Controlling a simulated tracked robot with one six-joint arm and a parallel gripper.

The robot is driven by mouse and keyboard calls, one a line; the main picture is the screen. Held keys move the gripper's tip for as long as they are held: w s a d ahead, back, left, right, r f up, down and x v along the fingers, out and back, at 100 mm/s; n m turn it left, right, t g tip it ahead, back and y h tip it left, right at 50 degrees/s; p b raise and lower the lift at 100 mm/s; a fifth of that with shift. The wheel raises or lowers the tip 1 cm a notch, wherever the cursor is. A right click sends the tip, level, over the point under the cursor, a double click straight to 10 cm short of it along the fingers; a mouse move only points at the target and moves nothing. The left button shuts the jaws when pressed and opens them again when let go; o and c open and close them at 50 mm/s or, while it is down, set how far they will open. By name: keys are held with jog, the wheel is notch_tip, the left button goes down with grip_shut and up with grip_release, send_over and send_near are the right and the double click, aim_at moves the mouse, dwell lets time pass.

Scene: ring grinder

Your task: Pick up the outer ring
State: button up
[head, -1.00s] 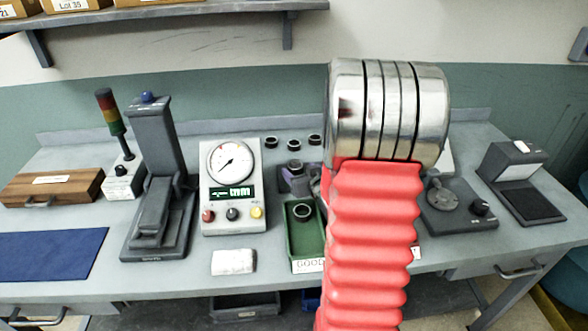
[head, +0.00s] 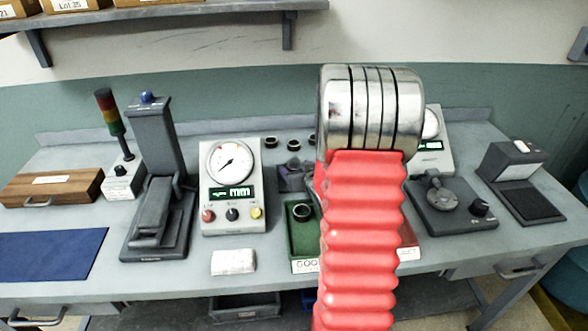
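Several small dark rings sit around the middle of the bench. A back row has one ring (head: 270,142) at its left, a second ring (head: 294,145) beside it, and a third at the edge of my arm. Another ring (head: 302,211) lies in the green tray (head: 303,241) labelled "GOOD". A dark purple-grey fixture (head: 291,179) stands between the row and the tray, partly covered by my arm. I cannot tell which ring is the outer ring. My arm's red sleeve and steel joint fill the centre right. My gripper is hidden behind them.
A dial gauge box (head: 232,190) and a dark press stand (head: 155,190) stand left. A second gauge (head: 431,135), a dark turntable device (head: 450,205) and a grey box (head: 520,180) stand right. A white cloth (head: 233,261) lies in front. A shelf (head: 200,14) hangs above.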

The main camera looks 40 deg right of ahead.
jog(key=c, duration=1.3)
jog(key=shift+o, duration=0.2)
notch_tip(320, 180, up, 10)
dwell(0.5)
jog(key=shift+m+g+h, duration=0.3)
jog(key=shift+h, duration=0.2)
jog(key=s+d, duration=0.2)
jog(key=d, duration=0.1)
jog(key=s+d, duration=0.3)
jog(key=d, duration=0.1)
jog(key=s+d+f, duration=0.1)
jog(key=s+d, duration=0.1)
jog(key=d, duration=0.1)
jog(key=shift+s+d, duration=0.2)
jog(key=shift+d, duration=0.05)
jog(key=shift+s+d, duration=0.15)
jog(key=shift+d, duration=0.05)
jog(key=shift+w+a+r+y, duration=0.25)
jog(key=shift+w+a+y, duration=0.15)
jog(key=shift+a+y, duration=0.15)
